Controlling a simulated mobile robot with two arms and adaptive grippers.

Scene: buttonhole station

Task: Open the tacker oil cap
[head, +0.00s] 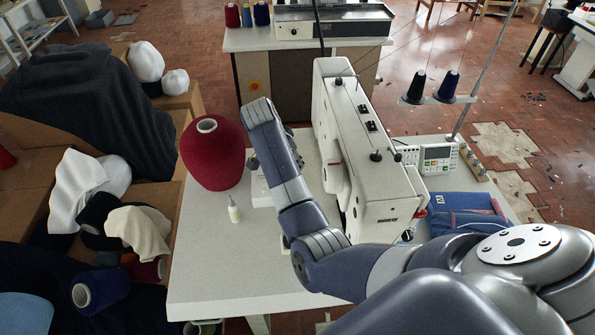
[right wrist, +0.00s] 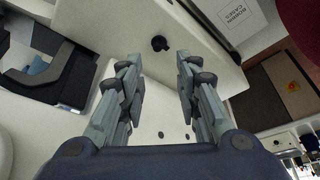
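The white tacker machine (head: 352,140) stands on the table, with small black knobs and fittings on its top. In the right wrist view, a round black knob (right wrist: 160,43), which looks like the oil cap, sits on a pale surface. I cannot tell which fitting it is in the head view. My right gripper (right wrist: 157,60) is open and empty; the knob lies just beyond the gap between its fingertips, apart from both. In the head view my right arm reaches over the table left of the machine, and its fingers cannot be made out. My left gripper is not in view.
A large red thread cone (head: 212,155) and a small oil bottle (head: 234,210) stand on the table (head: 215,270) to the left. Two dark spools (head: 447,86), a control panel (head: 437,158) and a blue pouch (head: 468,222) are right. The table's front left is clear.

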